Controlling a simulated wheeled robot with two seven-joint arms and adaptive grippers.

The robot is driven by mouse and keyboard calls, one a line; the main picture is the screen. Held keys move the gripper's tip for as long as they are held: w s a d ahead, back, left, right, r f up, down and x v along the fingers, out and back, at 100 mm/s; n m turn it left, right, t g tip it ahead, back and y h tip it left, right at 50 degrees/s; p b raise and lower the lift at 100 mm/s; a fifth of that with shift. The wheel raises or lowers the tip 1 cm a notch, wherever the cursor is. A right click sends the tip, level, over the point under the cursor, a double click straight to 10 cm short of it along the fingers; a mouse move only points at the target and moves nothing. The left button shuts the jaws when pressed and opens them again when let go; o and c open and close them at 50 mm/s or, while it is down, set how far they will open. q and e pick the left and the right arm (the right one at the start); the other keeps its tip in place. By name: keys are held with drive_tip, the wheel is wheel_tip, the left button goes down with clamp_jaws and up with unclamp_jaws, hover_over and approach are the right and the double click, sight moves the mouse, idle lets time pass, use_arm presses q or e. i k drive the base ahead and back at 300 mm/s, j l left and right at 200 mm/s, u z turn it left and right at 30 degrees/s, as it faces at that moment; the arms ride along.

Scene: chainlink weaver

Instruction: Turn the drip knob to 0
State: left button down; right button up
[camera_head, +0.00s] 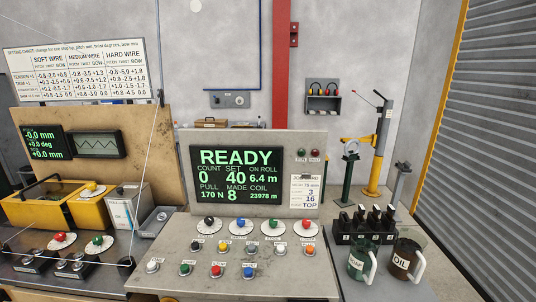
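Several knobs on white dials are in view, and their labels are too small to read, so I cannot tell which one is the drip knob. On the main console are a black knob (208,222), a blue knob (240,223), a green knob (273,223) and a red knob (306,224). At the left are a yellow-topped knob (91,186), a red knob (59,236) and a green knob (97,240). Neither of my grippers is in view.
The console screen (236,174) reads READY. Several coloured push buttons (216,270) sit below the console knobs. At the right stand a green SOAP jug (361,263), a dark OIL jug (402,258) and a black switch block (365,222). A yellow bin (40,211) is at the left.

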sight(92, 186)
drive_tip(key=u, duration=1.4)
drive_tip(key=i+j+z, duration=0.3)
drive_tip(key=j+z, duration=0.15)
drive_tip(key=i+j+z, duration=0.2)
drive_tip(key=j+z, duration=0.2)
drive_tip(key=j, duration=0.35)
drive_tip(key=i+j+z, duration=0.1)
drive_tip(key=j+z, duration=0.35)
drive_tip(key=j, duration=0.2)
drive_tip(key=j+z, duration=0.45)
drive_tip(key=j, duration=0.25)
drive_tip(key=k+j+z, duration=0.15)
drive_tip(key=j+z, duration=0.3)
drive_tip(key=j, duration=0.2)
